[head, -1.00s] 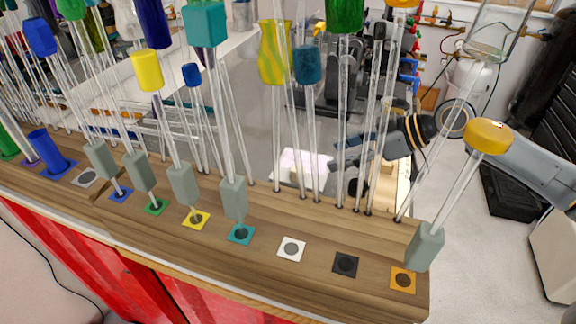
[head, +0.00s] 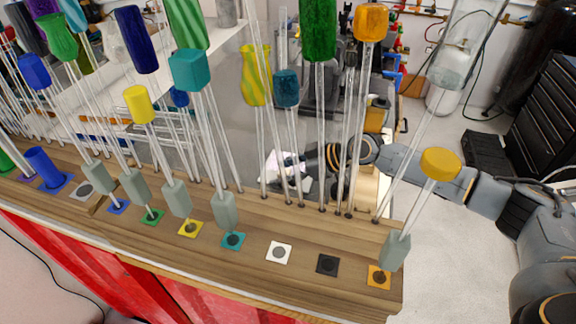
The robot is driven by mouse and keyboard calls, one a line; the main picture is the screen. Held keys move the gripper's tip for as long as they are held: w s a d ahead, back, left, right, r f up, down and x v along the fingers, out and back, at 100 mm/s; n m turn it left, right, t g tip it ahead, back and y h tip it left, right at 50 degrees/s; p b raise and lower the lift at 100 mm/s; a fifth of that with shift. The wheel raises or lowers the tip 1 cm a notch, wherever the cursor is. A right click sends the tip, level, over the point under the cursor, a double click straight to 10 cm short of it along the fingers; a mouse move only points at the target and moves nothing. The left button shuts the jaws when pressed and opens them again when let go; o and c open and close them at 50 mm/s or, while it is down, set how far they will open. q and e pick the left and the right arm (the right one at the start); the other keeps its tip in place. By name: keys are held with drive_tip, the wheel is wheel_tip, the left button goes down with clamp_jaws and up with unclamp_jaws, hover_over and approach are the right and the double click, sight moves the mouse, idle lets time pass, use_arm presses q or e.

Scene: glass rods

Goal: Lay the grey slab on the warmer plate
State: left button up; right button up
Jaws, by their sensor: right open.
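A pale, bright flat piece (head: 283,165) lies behind the row of glass rods, low in the gap beyond the wooden bench. Rods and my gripper hide part of it, and I cannot tell whether it is the grey slab or the warmer plate. My right gripper (head: 308,162) is dark and open, at the right edge of this piece; its arm comes in from the right. I cannot tell whether it touches anything. My left gripper is not in view.
The wooden bench (head: 212,263) with coloured square marks crosses the front. Tall glass rods with coloured tops, such as a yellow one (head: 440,163), stand between the camera and my right gripper. Grey floor (head: 432,240) is clear at right. A black drawer cabinet (head: 548,125) stands at far right.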

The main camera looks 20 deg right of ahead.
drive_tip(key=shift+a, duration=0.1)
drive_tip(key=shift+c, duration=0.4)
drive_tip(key=c, duration=0.4)
clamp_jaws()
drive_tip(key=shift+r, duration=0.1)
